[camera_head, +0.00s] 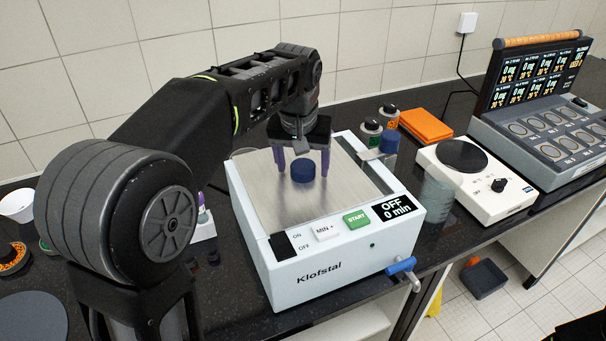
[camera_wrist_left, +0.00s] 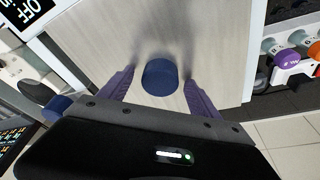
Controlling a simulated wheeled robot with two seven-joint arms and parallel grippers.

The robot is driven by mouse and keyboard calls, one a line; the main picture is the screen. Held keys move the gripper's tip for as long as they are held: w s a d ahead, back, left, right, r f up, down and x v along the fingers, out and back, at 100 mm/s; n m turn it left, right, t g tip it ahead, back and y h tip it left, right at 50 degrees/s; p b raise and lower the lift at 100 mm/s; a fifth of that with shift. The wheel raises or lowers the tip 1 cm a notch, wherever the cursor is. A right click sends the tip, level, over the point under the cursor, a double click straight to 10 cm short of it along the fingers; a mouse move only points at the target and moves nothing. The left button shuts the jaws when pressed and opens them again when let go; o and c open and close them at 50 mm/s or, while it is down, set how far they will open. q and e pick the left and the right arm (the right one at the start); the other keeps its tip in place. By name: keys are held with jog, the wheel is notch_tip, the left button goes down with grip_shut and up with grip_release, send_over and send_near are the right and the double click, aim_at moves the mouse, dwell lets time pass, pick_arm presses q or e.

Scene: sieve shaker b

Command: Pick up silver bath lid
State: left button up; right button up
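The silver bath lid (camera_head: 262,190) is a flat brushed-metal plate lying on top of the white Klofstal bath (camera_head: 300,275). A round dark blue knob (camera_head: 303,171) stands up from the lid. My left gripper (camera_head: 304,170) is above the lid, its two purple fingers apart on either side of the knob. In the left wrist view, the knob (camera_wrist_left: 160,77) sits between the open fingers with a gap on both sides. My right gripper is not seen in either view.
A white hotplate (camera_head: 475,180) and a multi-position device with screens (camera_head: 545,130) stand to the right. Small bottles (camera_head: 371,128) and an orange block (camera_head: 426,125) are behind the bath. A blue-handled tap (camera_head: 402,266) juts from its front.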

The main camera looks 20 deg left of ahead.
pick_arm(q)
grip_shut()
dwell(0.6)
